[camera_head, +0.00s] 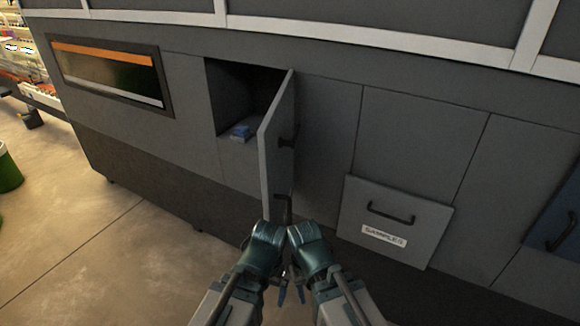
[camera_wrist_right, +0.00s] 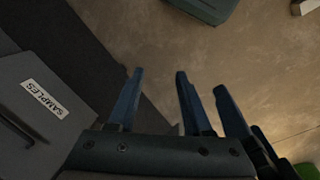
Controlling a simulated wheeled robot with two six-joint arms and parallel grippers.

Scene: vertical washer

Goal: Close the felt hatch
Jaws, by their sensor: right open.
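The grey hatch door (camera_head: 276,145) stands wide open, swung out from a dark cabinet compartment (camera_head: 245,95). It is hinged on the right side of the opening. A dark handle (camera_head: 289,141) sits on its right-hand face. My right gripper (camera_head: 300,288) is low in the head view, below the door and apart from it. Its fingers are spread and empty in the right wrist view (camera_wrist_right: 158,88). My left gripper (camera_head: 281,294) is close beside it on the left; its finger gap is not clear.
A small blue object (camera_head: 240,131) lies inside the open compartment. A tilted panel labelled SAMPLES (camera_head: 400,216) with a handle juts out at right. A blue panel (camera_head: 557,222) is at the far right. Open floor (camera_head: 110,235) lies to the left, with a green bin (camera_head: 8,170) at the edge.

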